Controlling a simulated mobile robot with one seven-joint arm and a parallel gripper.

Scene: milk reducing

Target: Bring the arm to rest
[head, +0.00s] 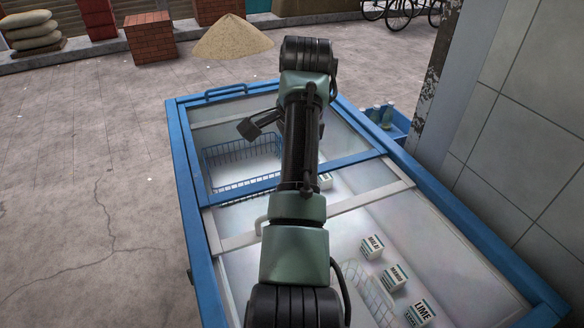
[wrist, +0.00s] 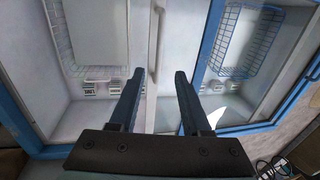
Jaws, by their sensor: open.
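My arm reaches up through the middle of the head view over a blue-framed chest freezer (head: 184,165) with glass lids. My gripper (wrist: 159,72) shows in the wrist view with its two dark fingers apart and nothing between them. The freezer also lies below the fingers in the wrist view (wrist: 205,75). In the head view my arm hides most of the gripper, and a dark part of mine sticks out to the left of the arm. I cannot tell the gap between the fingers and the lids.
Small labelled cartons (head: 393,278) and a blue wire basket (head: 240,160) are in the freezer. A blue crate (head: 390,122) with bottles stands at its right side, near a tiled wall (head: 530,120). A sand pile (head: 232,38) lies beyond. The pavement at left is clear.

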